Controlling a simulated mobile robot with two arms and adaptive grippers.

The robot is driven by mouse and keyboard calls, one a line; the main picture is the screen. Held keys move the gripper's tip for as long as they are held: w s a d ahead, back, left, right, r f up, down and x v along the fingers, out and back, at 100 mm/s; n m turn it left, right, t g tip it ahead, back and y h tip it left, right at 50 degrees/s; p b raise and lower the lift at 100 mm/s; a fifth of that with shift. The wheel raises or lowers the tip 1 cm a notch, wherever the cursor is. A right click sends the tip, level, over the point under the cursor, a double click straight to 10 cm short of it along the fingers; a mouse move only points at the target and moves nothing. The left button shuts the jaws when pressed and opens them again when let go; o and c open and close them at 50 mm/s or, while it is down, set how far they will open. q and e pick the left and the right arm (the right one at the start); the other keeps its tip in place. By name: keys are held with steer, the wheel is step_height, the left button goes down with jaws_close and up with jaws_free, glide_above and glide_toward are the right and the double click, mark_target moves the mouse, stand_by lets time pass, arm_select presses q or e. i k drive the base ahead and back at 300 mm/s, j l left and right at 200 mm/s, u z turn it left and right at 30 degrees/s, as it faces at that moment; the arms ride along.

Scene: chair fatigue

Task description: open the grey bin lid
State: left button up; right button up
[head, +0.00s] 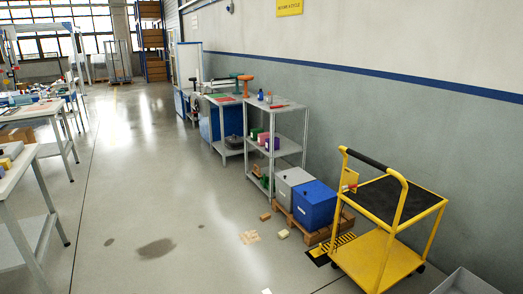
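The grey bin (285,193) stands on a low wooden pallet (319,235) against the right wall. Its flat grey lid (293,176) looks shut, with a small dark spot or knob on top. A blue bin (313,211) stands right beside it on the same pallet, nearer to me, with its blue lid also shut. The blue bin hides part of the grey bin's near side. Neither of my grippers shows in the head view.
A yellow cart (369,255) stands at the right, near the pallet. A grey shelf rack (282,150) stands just beyond the bins. Small blocks (283,234) lie on the floor before the pallet. Tables (43,110) line the left; the middle floor is mostly clear.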

mark_target(293, 178)
steer(key=i, duration=1.1)
steer(key=i+j+z, duration=0.1)
steer(key=i, duration=1)
steer(key=j+z, duration=0.25)
steer(key=j, duration=0.3)
steer(key=j+z, duration=0.25)
steer(key=j, duration=0.3)
steer(key=k+j+z, duration=0.2)
steer(key=j, duration=0.35)
steer(key=j+z, duration=0.25)
steer(key=j, duration=0.35)
